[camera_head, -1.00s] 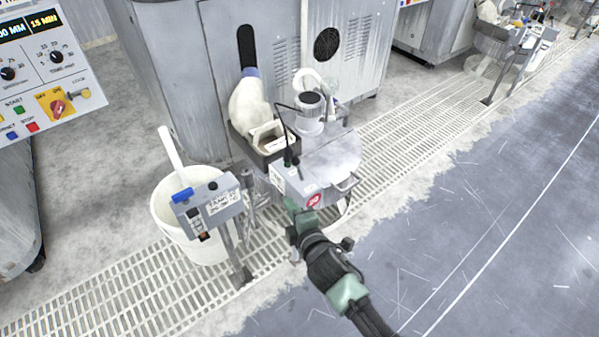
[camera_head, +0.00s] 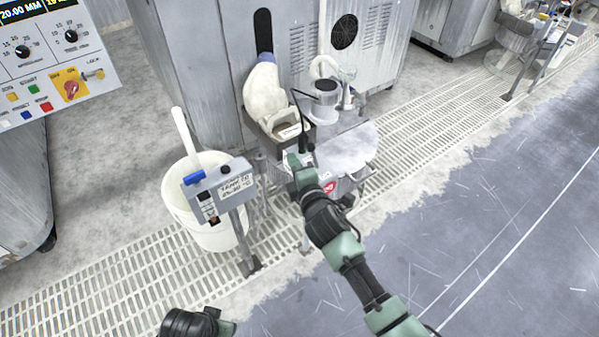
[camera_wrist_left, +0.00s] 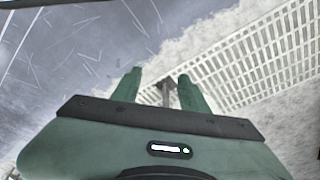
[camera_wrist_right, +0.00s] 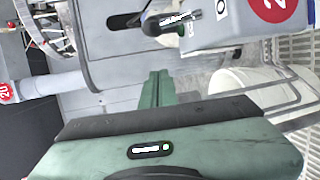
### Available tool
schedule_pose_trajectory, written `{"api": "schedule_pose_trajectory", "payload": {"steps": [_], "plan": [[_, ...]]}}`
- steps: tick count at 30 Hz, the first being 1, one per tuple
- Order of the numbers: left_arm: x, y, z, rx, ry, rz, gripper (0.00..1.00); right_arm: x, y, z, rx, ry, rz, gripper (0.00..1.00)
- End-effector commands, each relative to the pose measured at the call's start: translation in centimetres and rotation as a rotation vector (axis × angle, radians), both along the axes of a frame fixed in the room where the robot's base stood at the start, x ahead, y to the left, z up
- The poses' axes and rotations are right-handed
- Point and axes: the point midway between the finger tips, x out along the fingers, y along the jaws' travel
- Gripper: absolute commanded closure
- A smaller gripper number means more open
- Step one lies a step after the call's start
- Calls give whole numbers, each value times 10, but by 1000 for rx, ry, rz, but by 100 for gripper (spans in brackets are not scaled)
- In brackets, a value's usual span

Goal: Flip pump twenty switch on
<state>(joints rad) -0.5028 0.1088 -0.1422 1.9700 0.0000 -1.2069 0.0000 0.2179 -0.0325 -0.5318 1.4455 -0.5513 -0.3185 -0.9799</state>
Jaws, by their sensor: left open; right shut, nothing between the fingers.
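The grey pump box with a red round 20 label (camera_head: 328,187) is by the round metal tank, partly hidden behind my right gripper. In the right wrist view the box (camera_wrist_right: 225,32) is at the upper right. A black-tipped lever (camera_wrist_right: 165,23) sticks out from its left side; I cannot tell its on or off position. My right gripper (camera_head: 293,160) is shut and empty at the box; its fingers (camera_wrist_right: 157,85) show below the lever, apart from it in the picture. My left gripper (camera_wrist_left: 160,88) is open and empty above the floor; its arm shows at the head view's bottom.
A switch box on a post (camera_head: 222,185) stands left, before a white bucket (camera_head: 195,222). A large grey machine (camera_head: 215,80) is behind the tank (camera_head: 345,150). A control panel (camera_head: 50,60) is at upper left.

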Motion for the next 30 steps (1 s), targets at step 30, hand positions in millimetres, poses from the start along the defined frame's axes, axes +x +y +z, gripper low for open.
{"api": "schedule_pose_trajectory", "payload": {"steps": [30], "plan": [[1, 0, 23, -1, -12, 2, 56, 38, -26, -4, 1, 1, 1, 100]]}}
